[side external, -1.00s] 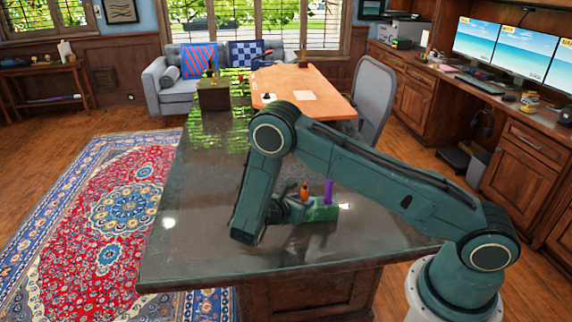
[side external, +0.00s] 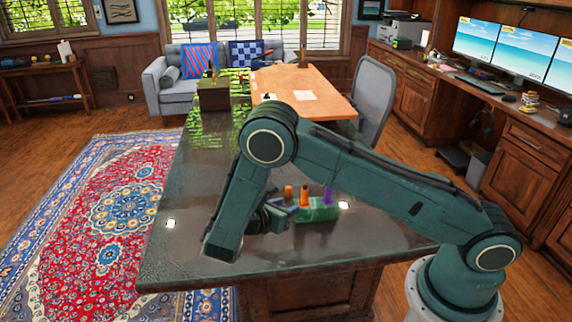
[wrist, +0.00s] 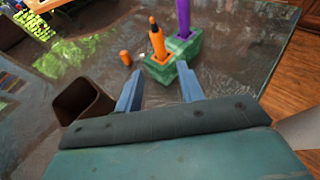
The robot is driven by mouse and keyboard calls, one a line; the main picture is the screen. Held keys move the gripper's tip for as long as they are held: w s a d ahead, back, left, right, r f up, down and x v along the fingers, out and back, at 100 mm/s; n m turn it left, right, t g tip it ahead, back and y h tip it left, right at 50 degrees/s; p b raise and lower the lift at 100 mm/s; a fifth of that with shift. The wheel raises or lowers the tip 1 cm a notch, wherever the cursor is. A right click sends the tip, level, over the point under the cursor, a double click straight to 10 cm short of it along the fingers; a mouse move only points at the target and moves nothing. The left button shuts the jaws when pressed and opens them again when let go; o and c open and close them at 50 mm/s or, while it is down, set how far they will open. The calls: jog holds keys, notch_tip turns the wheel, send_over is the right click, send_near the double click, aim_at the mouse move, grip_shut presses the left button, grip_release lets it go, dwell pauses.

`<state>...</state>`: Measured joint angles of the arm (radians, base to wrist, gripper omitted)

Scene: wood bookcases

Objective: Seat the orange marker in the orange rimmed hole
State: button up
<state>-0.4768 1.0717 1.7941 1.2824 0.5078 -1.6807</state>
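The orange marker (wrist: 157,42) stands nearly upright in the green block (wrist: 186,48), dark tip up, its lower end inside an orange rimmed hole. How deep it sits is hard to tell. In the side view the marker (side external: 303,196) rises from the left part of the block (side external: 320,213). A purple marker (wrist: 183,18) stands in the block's other end. My gripper (wrist: 160,76) is open and empty, its two blue fingers spread in front of the block and apart from the marker. In the side view my gripper (side external: 287,211) is just left of the block.
A short orange piece (wrist: 126,58) stands beside the block on the dark glossy table (wrist: 225,75). A dark open cup (wrist: 80,100) is left of my fingers. A box (side external: 213,96) stands at the table's far end. The table's left side is clear.

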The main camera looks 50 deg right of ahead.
jog(key=shift+v, duration=1.75)
jog(key=s+d+r+m+y, duration=0.1)
jog(key=s+r+m+y, duration=0.1)
jog(key=r+m+y, duration=0.3)
jog(key=s+d+r+m+t+y, duration=0.1)
jog(key=s+r+m, duration=0.2)
jog(key=r, duration=0.4)
jog(key=s+d+r+m+y, duration=0.1)
jog(key=s+r+m+y, duration=0.15)
jog(key=r, duration=0.35)
jog(key=s+a+r+m+t+y, duration=0.1)
jog(key=s+r+m+t+y, duration=0.1)
jog(key=s, duration=0.6)
jog(key=s+a+r+m+t+y, duration=0.2)
jog(key=s+r+m+y, duration=0.1)
jog(key=s+m, duration=0.3)
jog(key=s+r, duration=0.1)
jog(key=s, duration=0.1)
jog(key=shift+s+a+r, duration=0.25)
jog(key=shift+s+r, duration=0.1)
